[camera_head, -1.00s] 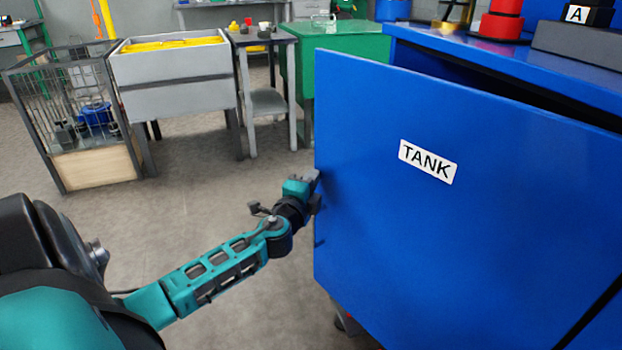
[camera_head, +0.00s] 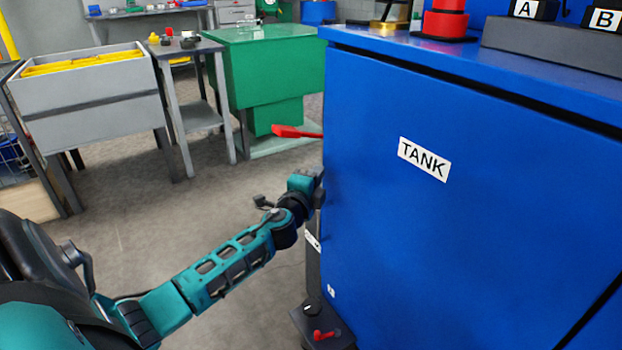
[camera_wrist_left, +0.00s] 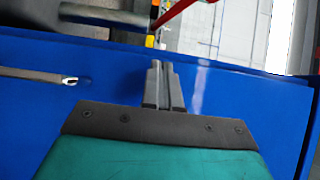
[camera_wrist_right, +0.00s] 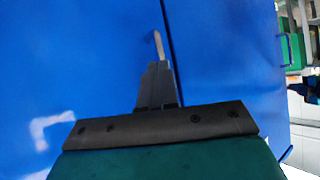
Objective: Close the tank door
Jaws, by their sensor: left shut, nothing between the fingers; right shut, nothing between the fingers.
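The blue tank door (camera_head: 460,230) with a white TANK label (camera_head: 424,159) fills the right of the head view. It sits nearly flush with the blue cabinet (camera_head: 450,58), with a dark gap along its top edge. My left gripper (camera_head: 316,178) is shut and empty at the door's left edge; whether it touches is unclear. In the left wrist view its shut fingers (camera_wrist_left: 163,80) lie over the blue surface. My right gripper (camera_wrist_right: 157,75) is shut and empty, seen only in its wrist view, in front of blue panels with a vertical seam and a pale handle (camera_wrist_right: 159,44).
A red lever (camera_head: 296,132) sticks out beyond the cabinet's left side. A dark base with a red knob (camera_head: 322,335) stands low by the door. A green cabinet (camera_head: 270,70), a grey side table (camera_head: 187,60) and a grey bin (camera_head: 85,95) stand behind. The floor between is clear.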

